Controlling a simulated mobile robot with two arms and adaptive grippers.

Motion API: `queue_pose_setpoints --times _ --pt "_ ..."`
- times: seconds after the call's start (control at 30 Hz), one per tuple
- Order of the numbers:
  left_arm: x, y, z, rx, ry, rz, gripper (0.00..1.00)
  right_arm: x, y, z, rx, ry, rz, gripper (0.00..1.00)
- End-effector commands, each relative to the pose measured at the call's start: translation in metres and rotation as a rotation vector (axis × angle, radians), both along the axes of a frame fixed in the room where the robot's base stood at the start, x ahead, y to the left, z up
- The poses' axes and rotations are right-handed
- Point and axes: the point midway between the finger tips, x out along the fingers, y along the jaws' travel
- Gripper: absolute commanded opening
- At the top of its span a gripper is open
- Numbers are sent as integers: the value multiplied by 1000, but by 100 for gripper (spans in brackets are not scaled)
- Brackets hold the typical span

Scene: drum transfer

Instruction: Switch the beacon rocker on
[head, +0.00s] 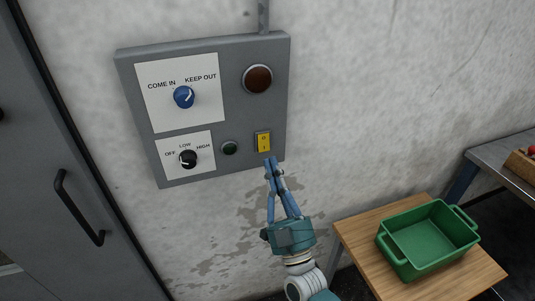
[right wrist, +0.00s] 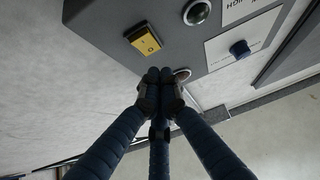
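The beacon rocker (head: 263,142) is a small yellow switch in a dark frame at the lower right of the grey wall panel (head: 237,113). It also shows in the right wrist view (right wrist: 143,40), above and a little left of the fingertips. My right gripper (head: 270,162) has its fingers together, just below the rocker in the head view. In the right wrist view its tips (right wrist: 160,76) meet with nothing visible between them. Contact with the panel cannot be told. A dark red round lamp (head: 257,79) sits above the rocker. My left gripper is not in view.
The panel also carries a blue knob (head: 183,97), a black knob (head: 188,158) and a dark green round lamp (head: 229,148). A grey door with a handle (head: 79,208) is at left. A green bin (head: 428,239) stands on a wooden table (head: 361,247) at lower right.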

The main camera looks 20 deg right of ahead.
Motion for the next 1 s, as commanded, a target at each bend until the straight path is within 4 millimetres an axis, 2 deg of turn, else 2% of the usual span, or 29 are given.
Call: queue_pose_setpoints --times 0.1,0.3,0.73,0.87,1.0 --pt "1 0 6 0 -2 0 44 20 1 -2 -1 0 1 0" --pt "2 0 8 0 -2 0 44 35 2 -6 1 0 1 0" --pt "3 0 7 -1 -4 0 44 38 1 -8 1 -1 1 0" --pt "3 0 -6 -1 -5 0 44 41 1 -14 1 -20 -1 0" --pt "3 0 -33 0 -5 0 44 46 2 -20 2 -69 0 0"
